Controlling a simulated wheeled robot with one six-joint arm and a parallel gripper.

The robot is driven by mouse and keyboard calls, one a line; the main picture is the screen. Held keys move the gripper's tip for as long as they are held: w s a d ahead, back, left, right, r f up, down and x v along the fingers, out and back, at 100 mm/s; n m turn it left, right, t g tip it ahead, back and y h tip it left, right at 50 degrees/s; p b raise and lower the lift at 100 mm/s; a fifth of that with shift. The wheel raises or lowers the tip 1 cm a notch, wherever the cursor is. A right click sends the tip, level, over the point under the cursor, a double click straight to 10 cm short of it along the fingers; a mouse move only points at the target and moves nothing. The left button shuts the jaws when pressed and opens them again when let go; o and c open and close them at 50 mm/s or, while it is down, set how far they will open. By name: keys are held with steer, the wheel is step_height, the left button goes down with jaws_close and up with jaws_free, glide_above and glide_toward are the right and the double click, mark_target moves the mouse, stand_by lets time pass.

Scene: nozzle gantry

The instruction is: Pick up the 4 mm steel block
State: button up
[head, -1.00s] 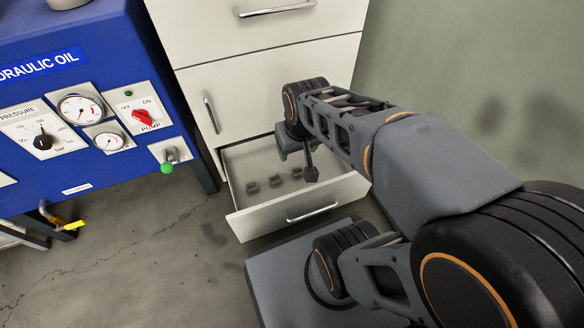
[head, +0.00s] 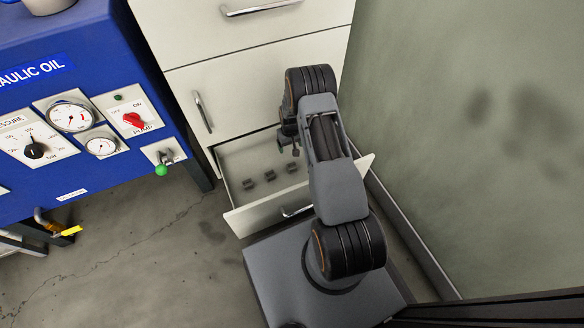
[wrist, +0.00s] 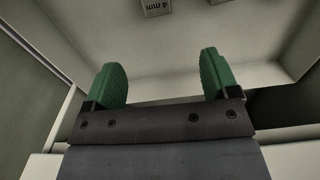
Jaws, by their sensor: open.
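The 4 mm steel block (wrist: 157,7) shows at the top edge of the wrist view, a small grey block with "4 mm" on it, partly cut off. It lies in the open drawer (head: 262,213), ahead of my gripper (wrist: 161,70). The gripper's two green-padded fingers are wide apart with nothing between them. In the head view my gripper is partly hidden by my arm, above the drawer's back right. Three small dark blocks lie in a row in the drawer there: a left one (head: 248,184), a middle one (head: 270,175) and a right one (head: 292,167). Their labels are too small to read.
A second block (wrist: 216,1) is cut off at the top of the wrist view. A blue hydraulic unit (head: 100,165) stands left; a green wall (head: 455,130) rises right.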

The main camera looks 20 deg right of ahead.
steer(key=b, duration=0.4)
glide_above(292, 165)
step_height(292, 165, down, 11)
steer(key=shift+s+a+r, duration=0.1)
step_height(292, 165, down, 5)
steer(key=b, duration=0.3)
steer(key=c, duration=1.4)
